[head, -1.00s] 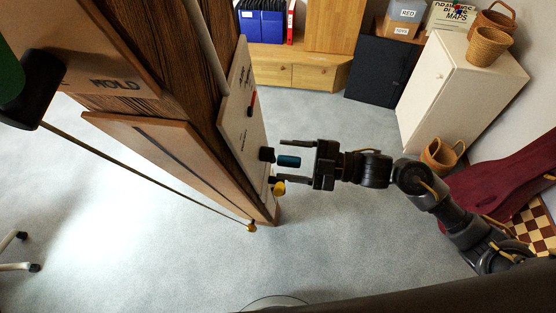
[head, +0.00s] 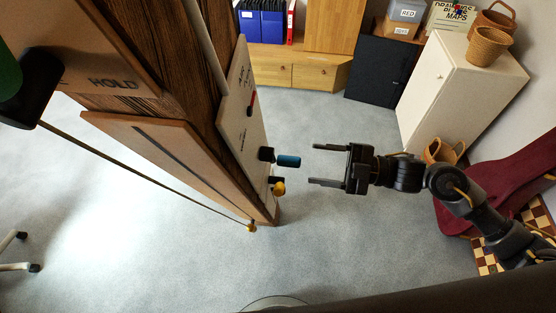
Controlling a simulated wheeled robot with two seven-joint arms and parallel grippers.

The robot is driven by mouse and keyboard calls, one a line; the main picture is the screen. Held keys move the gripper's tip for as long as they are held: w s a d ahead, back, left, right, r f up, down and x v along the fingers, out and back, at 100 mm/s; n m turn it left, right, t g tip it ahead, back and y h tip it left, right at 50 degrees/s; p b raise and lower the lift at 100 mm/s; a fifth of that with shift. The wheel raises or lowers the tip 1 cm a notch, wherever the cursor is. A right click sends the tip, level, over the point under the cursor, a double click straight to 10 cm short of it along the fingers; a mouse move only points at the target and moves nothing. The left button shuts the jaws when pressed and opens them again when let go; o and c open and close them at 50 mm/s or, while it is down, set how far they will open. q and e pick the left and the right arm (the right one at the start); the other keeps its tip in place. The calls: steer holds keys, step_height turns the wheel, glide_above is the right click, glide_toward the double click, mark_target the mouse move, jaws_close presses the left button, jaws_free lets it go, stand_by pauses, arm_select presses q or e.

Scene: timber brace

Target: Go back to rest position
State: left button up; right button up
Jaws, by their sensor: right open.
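My right gripper (head: 316,165) is open and empty in the middle of the head view, its fingers pointing left. It is apart from the blue-handled knob (head: 288,161) on the white panel (head: 240,110), with a clear gap between them. A yellow knob (head: 279,188) sits just below the blue one. The panel is fixed to the side of a tall wooden timber post (head: 180,50). My left gripper is not in view.
A board marked HOLD (head: 113,82) and a thin rod (head: 140,160) are at the left.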

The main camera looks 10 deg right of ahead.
stand_by(0.5)
